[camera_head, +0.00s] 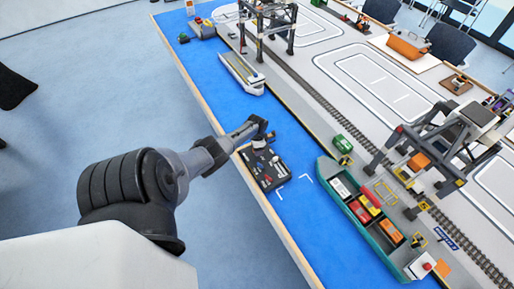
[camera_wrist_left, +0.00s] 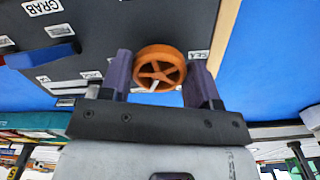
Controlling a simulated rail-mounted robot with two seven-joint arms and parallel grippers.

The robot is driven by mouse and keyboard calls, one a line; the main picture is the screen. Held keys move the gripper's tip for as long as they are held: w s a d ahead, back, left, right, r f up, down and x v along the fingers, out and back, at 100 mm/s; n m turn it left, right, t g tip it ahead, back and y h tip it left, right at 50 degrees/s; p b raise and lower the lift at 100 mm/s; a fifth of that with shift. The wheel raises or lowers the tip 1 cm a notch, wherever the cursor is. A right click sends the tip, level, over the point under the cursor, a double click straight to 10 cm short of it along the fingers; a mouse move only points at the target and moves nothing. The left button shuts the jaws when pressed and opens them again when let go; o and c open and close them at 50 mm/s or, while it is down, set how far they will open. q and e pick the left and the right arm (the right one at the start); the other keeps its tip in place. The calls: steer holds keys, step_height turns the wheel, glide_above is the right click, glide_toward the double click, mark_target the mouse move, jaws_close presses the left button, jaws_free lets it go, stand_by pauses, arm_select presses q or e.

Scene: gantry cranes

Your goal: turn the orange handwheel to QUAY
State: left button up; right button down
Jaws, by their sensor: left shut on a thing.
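The orange handwheel (camera_wrist_left: 159,68) is a spoked wheel on a dark control panel (camera_wrist_left: 105,35) in the left wrist view. My left gripper (camera_wrist_left: 161,82) is shut on the wheel, with one purple finger on each side of its rim. Small white labels sit around the wheel; I cannot make out QUAY on any of them. A pale mark shows at the wheel's lower edge. In the head view, my left gripper (camera_head: 262,141) is over the far end of the black panel (camera_head: 266,171), and it hides the wheel. My right gripper is not in view.
A blue handle (camera_wrist_left: 42,55) and a GRAB label (camera_wrist_left: 43,7) are on the same panel. The panel lies on the blue water surface (camera_head: 293,216). A green container ship (camera_head: 368,221), a grey ship (camera_head: 241,73) and a gantry crane (camera_head: 420,150) stand apart from my gripper.

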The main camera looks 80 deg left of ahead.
arm_select(q)
steer(key=shift+m, duration=0.3)
steer(key=o, duration=0.9)
steer(key=shift+r, duration=0.35)
steer(key=shift+r+p, duration=1.95)
steer(key=shift+r, duration=4.6)
